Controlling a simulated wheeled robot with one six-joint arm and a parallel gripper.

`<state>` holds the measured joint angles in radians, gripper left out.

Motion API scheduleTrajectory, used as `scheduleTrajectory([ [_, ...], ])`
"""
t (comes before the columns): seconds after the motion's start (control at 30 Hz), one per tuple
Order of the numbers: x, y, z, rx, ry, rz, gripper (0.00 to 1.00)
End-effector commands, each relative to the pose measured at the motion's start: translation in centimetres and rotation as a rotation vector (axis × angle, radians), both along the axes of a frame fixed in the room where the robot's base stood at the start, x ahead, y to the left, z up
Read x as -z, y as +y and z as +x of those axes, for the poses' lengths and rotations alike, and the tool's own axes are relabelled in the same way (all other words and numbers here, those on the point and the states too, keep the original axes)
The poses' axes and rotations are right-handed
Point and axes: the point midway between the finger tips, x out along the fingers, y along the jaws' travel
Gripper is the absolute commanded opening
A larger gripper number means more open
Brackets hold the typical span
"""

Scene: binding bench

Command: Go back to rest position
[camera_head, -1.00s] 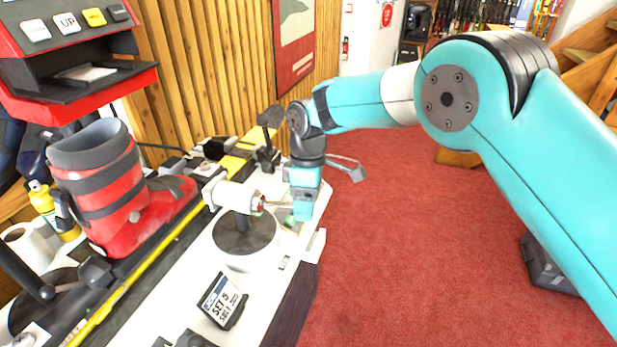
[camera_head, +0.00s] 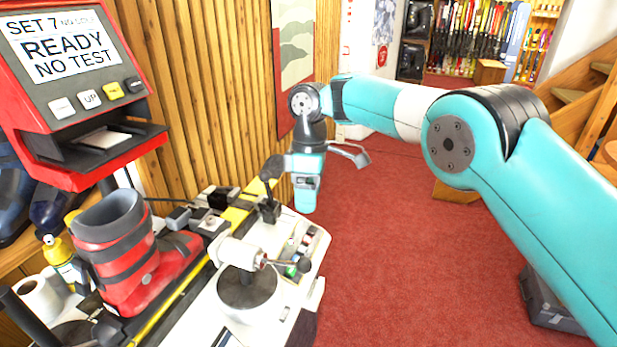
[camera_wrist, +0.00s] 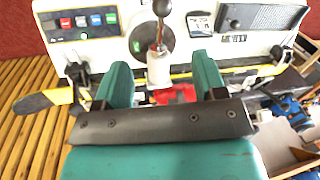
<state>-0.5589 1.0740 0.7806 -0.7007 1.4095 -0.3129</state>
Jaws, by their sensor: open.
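My gripper (camera_head: 305,203) hangs at the end of the teal arm, just off the far right corner of the bench, above the red floor. In the wrist view its two teal fingers (camera_wrist: 162,82) are apart with nothing held between them. Beyond them stands a white post with a dark ball-ended lever (camera_wrist: 161,8), clear of the fingers. In the head view this lever (camera_head: 303,263) sticks out to the right from the white unit on the bench.
A red and grey ski boot (camera_head: 125,255) stands on the bench. A red display unit (camera_head: 75,85) at left reads "SET 7", "READY", "NO TEST". A slatted wood wall (camera_head: 205,90) is behind. Red carpet (camera_head: 385,270) is open to the right; stairs (camera_head: 585,90) and ski racks lie beyond.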

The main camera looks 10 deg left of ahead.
Motion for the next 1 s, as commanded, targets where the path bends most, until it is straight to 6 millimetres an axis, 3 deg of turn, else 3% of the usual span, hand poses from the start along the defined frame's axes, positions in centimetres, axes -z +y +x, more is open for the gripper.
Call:
scheduleTrajectory([
  [0.47, -0.5, -0.1, 0.0, 0.007, 0.0, 0.003, 0.64],
  [0.63, -3.3, -2.2, -0.9, 0.098, 0.005, 0.033, 0.64],
  [0.77, -6.6, -5.5, -3.5, 0.24, 0.012, 0.076, 0.64],
  [0.9, -9.1, -9.6, -7.8, 0.406, 0.017, 0.121, 0.64],
  [1.0, -10.0, -12.7, -11.7, 0.525, 0.017, 0.152, 0.64],
])
